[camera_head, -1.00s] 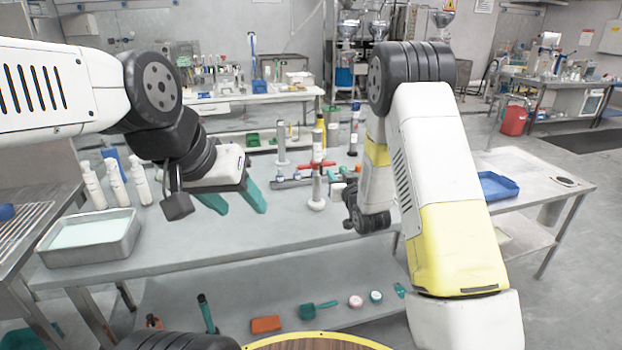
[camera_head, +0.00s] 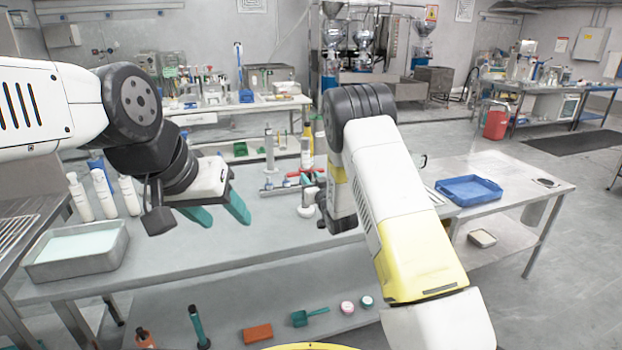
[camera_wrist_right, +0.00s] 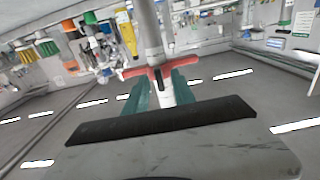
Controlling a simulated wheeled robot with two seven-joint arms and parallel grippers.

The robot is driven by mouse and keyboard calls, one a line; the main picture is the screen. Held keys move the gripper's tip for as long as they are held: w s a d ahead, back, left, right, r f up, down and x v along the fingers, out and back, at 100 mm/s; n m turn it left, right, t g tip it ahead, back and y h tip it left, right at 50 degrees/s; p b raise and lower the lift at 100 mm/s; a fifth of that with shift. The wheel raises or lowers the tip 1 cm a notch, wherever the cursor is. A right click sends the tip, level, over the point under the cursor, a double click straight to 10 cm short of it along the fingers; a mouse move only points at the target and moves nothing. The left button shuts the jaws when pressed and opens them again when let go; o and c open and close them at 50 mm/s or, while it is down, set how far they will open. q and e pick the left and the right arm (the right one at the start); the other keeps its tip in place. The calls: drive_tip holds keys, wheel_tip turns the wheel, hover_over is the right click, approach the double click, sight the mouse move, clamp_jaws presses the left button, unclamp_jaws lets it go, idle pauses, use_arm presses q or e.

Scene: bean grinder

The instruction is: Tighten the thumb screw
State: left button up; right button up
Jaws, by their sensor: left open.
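In the head view a red clamp part (camera_head: 300,175) sits on a stand on the grey table, partly hidden by my right arm. In the right wrist view a red cross-piece (camera_wrist_right: 134,71) is on a grey upright post (camera_wrist_right: 151,35), with a small dark piece (camera_wrist_right: 159,78) at its middle. It is unclear whether this dark piece is the thumb screw. My right gripper (camera_wrist_right: 161,82) has its teal fingers on either side of the pale lower post; contact is unclear. My left gripper (camera_head: 224,218) is open and empty above the table, left of the stand.
Several white bottles (camera_head: 103,193) and a metal tray of pale liquid (camera_head: 78,250) stand at the table's left. A blue tray (camera_head: 468,190) is on the right. Free table surface lies in front of the stand. A lower shelf holds an orange block (camera_head: 257,333) and small items.

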clamp_jaws()
drive_tip(key=shift+d+m, duration=0.1)
drive_tip(key=shift+m, duration=0.2)
drive_tip(key=shift+d+f+m, duration=0.1)
drive_tip(key=shift+f+m, duration=0.05)
drive_tip(key=shift+m, duration=8.35)
unclamp_jaws()
